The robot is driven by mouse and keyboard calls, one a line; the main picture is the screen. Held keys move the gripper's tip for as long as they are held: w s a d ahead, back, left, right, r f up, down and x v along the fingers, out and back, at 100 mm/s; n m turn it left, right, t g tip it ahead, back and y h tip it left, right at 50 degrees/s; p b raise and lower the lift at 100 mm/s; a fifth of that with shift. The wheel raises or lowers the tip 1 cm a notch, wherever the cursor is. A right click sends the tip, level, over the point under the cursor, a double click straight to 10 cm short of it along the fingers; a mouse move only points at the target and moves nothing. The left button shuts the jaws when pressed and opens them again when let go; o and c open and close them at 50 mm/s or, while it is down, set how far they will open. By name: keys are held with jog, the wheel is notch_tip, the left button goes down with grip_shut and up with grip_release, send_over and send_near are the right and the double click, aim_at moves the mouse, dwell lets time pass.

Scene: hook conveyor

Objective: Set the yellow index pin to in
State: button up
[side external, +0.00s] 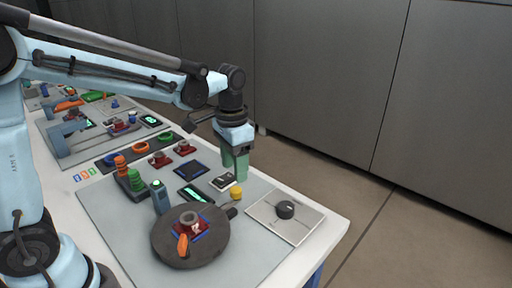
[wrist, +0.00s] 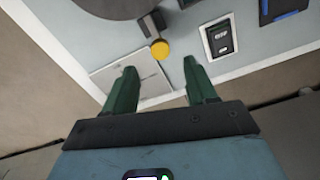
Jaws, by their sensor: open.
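The yellow index pin (side external: 236,193) has a round yellow knob and stands at the right edge of the dark round turntable (side external: 165,245), close to a small dark block. In the wrist view the yellow knob (wrist: 160,49) sits at the end of a short dark bracket (wrist: 148,23). My gripper (side external: 236,179) has green fingers and points down just above and behind the knob in the side view. In the wrist view my gripper (wrist: 158,65) is open and empty, and the knob shows just beyond the gap between its fingertips. I cannot tell how far the pin is pushed in.
A light square plate with a black knob (side external: 285,209) lies to the right. A white switch panel (side external: 223,181) is close beside my gripper. A red and blue part with a grey ring (side external: 189,218) and an orange lever (side external: 183,245) sit on the turntable.

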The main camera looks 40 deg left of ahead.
aim_at(235, 190)
jog(key=shift+f, duration=3.6)
grip_shut()
